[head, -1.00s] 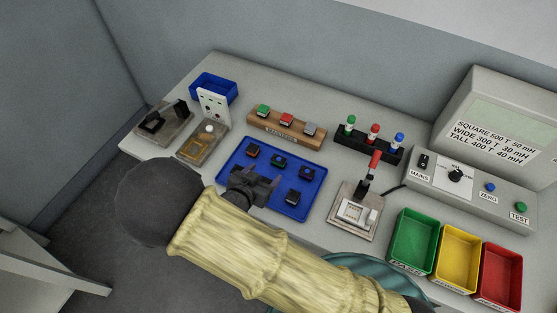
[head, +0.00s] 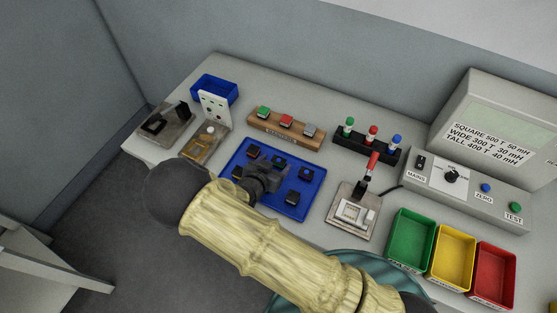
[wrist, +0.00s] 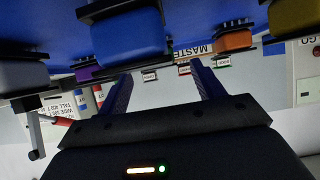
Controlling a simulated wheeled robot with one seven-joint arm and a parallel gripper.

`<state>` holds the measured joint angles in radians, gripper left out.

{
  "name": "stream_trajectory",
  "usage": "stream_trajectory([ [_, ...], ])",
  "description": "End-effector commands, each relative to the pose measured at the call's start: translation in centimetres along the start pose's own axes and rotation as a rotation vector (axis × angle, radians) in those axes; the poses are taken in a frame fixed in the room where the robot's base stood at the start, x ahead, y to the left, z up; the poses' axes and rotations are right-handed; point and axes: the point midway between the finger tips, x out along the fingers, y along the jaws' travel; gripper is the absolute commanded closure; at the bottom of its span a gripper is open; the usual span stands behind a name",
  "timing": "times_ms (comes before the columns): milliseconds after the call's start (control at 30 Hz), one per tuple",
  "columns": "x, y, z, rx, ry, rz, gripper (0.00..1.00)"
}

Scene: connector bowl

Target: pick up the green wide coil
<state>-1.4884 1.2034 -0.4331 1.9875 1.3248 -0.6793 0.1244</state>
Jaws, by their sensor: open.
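A green block-shaped piece (head: 263,112) sits at the left end of a wooden stand, beside a red and a grey one. The tray holds several dark coils with coloured parts; a blue one (wrist: 128,38) and an orange one (wrist: 233,40) show in the wrist view. My gripper (head: 268,181) is over the tray, open and empty, its two fingers (wrist: 160,84) apart. It hides part of the tray.
The wooden stand (head: 285,131) and black rack (head: 366,148) are behind the tray. A lever fixture (head: 352,212) is to its right, with green, yellow and red bins (head: 411,240) beyond. A grey meter box (head: 470,180) stands at the back right.

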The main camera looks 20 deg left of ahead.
Motion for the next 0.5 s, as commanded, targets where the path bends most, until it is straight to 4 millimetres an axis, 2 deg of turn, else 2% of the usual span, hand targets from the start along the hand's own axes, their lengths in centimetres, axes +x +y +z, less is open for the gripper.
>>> stream_trajectory([
  [133,1.32,0.04,-0.06,0.000,0.000,0.001,0.33],
  [500,1.43,0.00,0.03,0.001,0.000,-0.001,0.33],
])
